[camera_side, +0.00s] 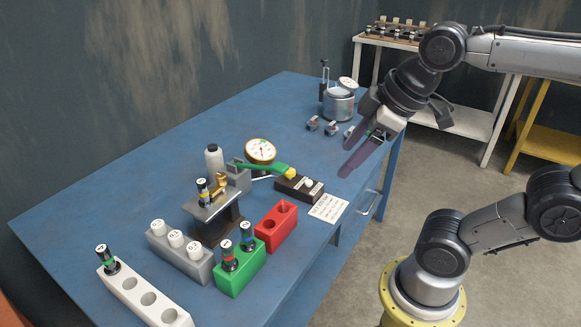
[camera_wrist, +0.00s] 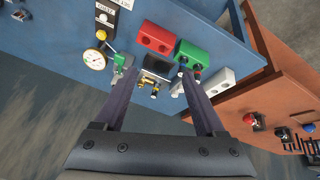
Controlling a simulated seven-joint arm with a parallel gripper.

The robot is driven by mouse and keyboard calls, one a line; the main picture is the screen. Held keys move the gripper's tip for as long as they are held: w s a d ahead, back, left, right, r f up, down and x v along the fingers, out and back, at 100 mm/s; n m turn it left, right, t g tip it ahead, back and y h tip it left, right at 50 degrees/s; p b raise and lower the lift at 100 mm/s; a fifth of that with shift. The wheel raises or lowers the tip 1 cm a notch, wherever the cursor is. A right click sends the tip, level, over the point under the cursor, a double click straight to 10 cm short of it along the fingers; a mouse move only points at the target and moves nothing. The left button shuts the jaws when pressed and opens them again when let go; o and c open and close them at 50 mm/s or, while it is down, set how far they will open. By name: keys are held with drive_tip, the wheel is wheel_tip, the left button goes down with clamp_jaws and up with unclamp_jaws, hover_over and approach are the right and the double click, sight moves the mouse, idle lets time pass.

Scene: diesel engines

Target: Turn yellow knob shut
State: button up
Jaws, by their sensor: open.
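The small yellow knob (camera_side: 289,172) sits by the black control box (camera_side: 299,188) on the blue bench, at the tip of a green lever-like part (camera_side: 262,167). In the wrist view the yellow knob (camera_wrist: 101,35) shows at upper left, between the box and the round gauge. My gripper (camera_side: 348,157) is open and empty, above the bench's right edge, to the right of the knob and apart from it. In the wrist view its two fingers (camera_wrist: 160,70) stand wide apart, with the knob outside them to the left. The knob's turned position is too small to tell.
A dial gauge (camera_side: 260,151) and a metal injector stand (camera_side: 216,204) are left of the knob. Red (camera_side: 276,226), green (camera_side: 240,267), grey (camera_side: 180,252) and white (camera_side: 145,298) holders fill the front. A metal pot (camera_side: 338,103) stands behind. The bench's back left is clear.

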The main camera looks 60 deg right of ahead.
drive_tip(key=w+d+r+n+g, duration=0.1)
drive_tip(key=w+d+r+n, duration=0.15)
drive_tip(key=w, duration=0.45)
drive_tip(key=g, duration=0.5)
hover_over(291, 170)
wheel_tip(291, 170, down, 13)
wheel_tip(291, 170, down, 13)
drive_tip(key=shift+a+f, duration=0.1)
drive_tip(key=shift+f, duration=0.05)
drive_tip(key=shift+c, duration=0.2)
clamp_jaws()
